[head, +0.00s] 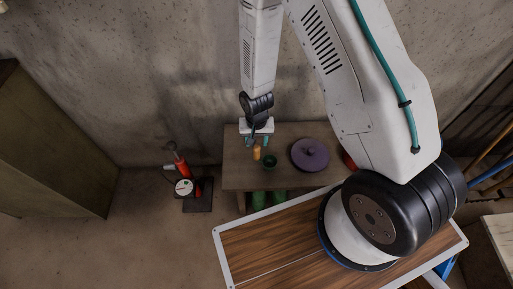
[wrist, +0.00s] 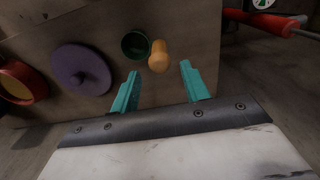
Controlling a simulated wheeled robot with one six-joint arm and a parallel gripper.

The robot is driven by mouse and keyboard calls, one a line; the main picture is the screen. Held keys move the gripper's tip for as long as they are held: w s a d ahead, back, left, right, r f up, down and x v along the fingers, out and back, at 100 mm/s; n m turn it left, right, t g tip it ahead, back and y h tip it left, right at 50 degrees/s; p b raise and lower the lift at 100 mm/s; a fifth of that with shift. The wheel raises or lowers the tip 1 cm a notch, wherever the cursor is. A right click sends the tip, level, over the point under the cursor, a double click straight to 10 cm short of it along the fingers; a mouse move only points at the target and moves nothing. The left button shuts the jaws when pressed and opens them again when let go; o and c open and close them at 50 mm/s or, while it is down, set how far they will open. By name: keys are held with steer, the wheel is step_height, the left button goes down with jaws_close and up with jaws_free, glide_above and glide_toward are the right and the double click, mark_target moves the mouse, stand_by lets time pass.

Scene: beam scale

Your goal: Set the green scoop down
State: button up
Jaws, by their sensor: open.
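The green scoop (head: 270,161) rests on the small wooden table (head: 238,178). Its cup is dark green and its rounded handle is tan-orange. In the wrist view the scoop's cup (wrist: 134,45) lies beyond and between my fingers, with the handle to its right. My gripper (head: 257,140) is at the table's left part, by the handle. In the wrist view my gripper (wrist: 160,72) shows two teal fingers spread apart, with nothing between their tips. The handle shows just past the tips, apart from them in the picture.
A purple round lid with a knob (head: 310,154) lies right of the scoop. A red and orange pot (wrist: 20,82) is beyond it. A red device with a white dial (head: 184,187) stands on the floor left of the table. Green objects (head: 258,200) stand below the table.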

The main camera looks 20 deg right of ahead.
step_height(320, 180, up, 3)
steer(key=shift+r, duration=0.55)
steer(key=s+d+r+n, duration=0.1)
steer(key=d+r, duration=0.1)
steer(key=r, duration=1)
steer(key=s+d+r+n, duration=0.1)
steer(key=s+d+r, duration=0.1)
steer(key=r, duration=1.1)
steer(key=s+d+r, duration=0.2)
steer(key=s+r, duration=0.6)
steer(key=s, duration=0.1)
steer(key=s+d+r+n+t, duration=0.1)
steer(key=s+r, duration=0.7)
steer(key=s, duration=0.2)
steer(key=shift+s+d+r+n, duration=0.2)
steer(key=shift+d+n, duration=0.1)
steer(key=shift+d, duration=0.1)
